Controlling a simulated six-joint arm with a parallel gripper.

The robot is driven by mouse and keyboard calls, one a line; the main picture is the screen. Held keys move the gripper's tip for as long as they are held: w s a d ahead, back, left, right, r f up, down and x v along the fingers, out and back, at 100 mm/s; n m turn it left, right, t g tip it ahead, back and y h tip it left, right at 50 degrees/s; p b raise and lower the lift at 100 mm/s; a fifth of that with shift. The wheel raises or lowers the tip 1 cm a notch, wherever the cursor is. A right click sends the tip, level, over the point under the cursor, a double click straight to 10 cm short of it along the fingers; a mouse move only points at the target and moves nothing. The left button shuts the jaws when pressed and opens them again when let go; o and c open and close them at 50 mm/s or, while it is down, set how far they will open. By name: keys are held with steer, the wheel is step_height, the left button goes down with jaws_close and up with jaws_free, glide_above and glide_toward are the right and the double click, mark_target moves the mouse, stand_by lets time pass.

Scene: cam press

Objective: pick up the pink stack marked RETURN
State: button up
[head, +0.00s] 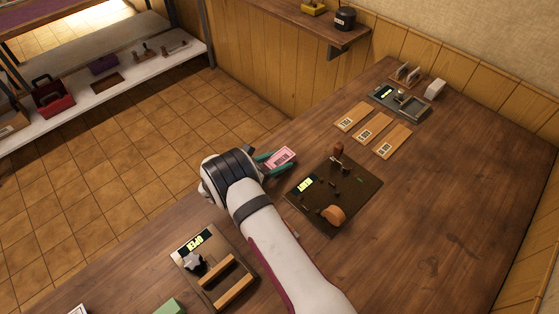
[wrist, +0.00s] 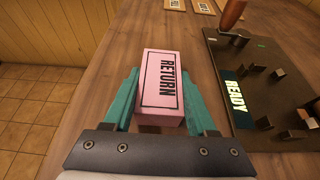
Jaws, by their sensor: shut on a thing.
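The pink stack (wrist: 160,84) is a block with a black-framed RETURN label on its top. In the wrist view it sits between the two teal fingers of my gripper (wrist: 158,98), which are shut on its sides. The pink stack (head: 281,157) also shows in the head view near the left edge of the table, held at the tip of my gripper (head: 275,160). I cannot tell whether its underside touches the wood.
A dark press board (head: 343,204) with a READY sign, pegs and an orange-handled lever lies just right of my gripper. Three wooden labelled boards (head: 371,128) lie farther back. A wooden fixture marked OPEN (head: 215,268) is at the front. The table's right side is clear.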

jaws_close()
